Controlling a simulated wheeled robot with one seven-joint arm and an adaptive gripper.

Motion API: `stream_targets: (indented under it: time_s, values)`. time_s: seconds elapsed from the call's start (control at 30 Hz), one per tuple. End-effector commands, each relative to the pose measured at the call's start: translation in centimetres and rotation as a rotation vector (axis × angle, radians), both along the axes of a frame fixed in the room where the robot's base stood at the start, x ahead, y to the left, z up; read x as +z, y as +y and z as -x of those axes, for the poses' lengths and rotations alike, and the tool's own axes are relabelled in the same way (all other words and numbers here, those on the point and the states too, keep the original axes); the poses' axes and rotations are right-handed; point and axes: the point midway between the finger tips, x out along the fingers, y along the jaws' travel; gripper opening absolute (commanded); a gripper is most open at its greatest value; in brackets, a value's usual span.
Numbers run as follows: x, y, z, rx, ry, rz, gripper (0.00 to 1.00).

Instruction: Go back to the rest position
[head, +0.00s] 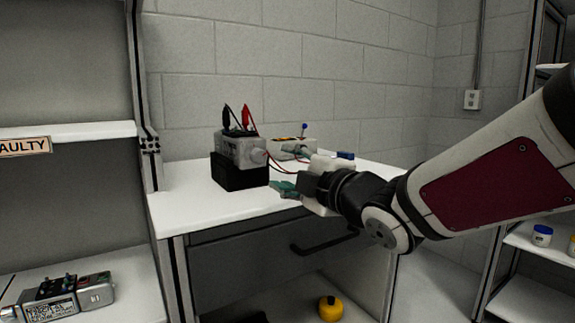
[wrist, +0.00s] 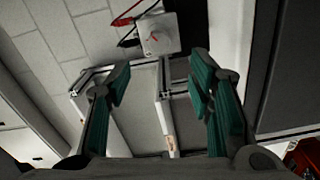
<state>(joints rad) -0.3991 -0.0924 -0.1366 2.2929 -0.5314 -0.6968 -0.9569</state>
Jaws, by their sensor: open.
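My gripper (head: 290,170) reaches in from the right over the white worktop (head: 178,212) in the head view. Its green-padded fingers are spread and empty, and the wrist view shows the open gap between them (wrist: 160,88). A grey servo unit (head: 238,150) sits on a black block (head: 238,175) to the left of the gripper, with black and red clips on top. In the wrist view a light grey box with a red pointer (wrist: 157,36) shows beyond the fingertips, apart from them.
A small device with a blue-tipped lever (head: 293,146) stands behind the gripper, with red wires near it. A yellow round object (head: 330,308) lies under the worktop. Shelves with jars (head: 541,236) stand at right.

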Motion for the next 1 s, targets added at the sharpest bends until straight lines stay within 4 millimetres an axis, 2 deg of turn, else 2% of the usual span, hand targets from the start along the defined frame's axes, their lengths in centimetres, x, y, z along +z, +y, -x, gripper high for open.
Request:
stream_targets:
  time_s: [0.13, 0.47, 0.57, 0.67, 0.77, 0.87, 1.0]
  values:
    - [0.0, -0.4, 0.6, 0.000, 0.000, 0.000, 0.48]
    - [-0.1, -0.5, 0.7, -0.004, 0.004, -0.001, 0.48]
    - [-0.4, -1.5, 0.7, -0.036, 0.045, -0.011, 0.48]
    - [-1.5, -4.0, 0.9, -0.120, 0.148, -0.038, 0.48]
    - [-3.3, -7.7, 1.9, -0.249, 0.307, -0.091, 0.48]
    - [-5.7, -11.4, 4.0, -0.393, 0.483, -0.161, 0.48]
    - [-9.0, -15.9, 8.3, -0.599, 0.722, -0.274, 0.48]
